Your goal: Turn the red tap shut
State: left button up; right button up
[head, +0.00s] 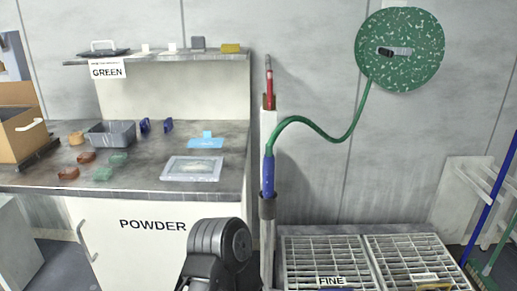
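The red tap (269,88) is at the top of an upright white pipe (268,130), to the right of the counter. Its narrow red part stands upright, in line with the pipe, with a small grey tip above. Lower on the pipe is a blue fitting (268,176), where a green hose (331,137) joins. A dark, rounded link of my arm shows at the bottom centre, left of the pipe and well below the tap. No fingers of either gripper are visible.
The hose runs up to a round green reel (400,50) on the wall. A counter (228,160) with trays and small blocks stands left. Floor gratings (330,262) lie right of the pipe, with brooms (492,195) at far right. The space around the tap looks clear.

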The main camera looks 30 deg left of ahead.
aim_at(270, 72)
jog(key=u, duration=1)
jog(key=i, duration=0.05)
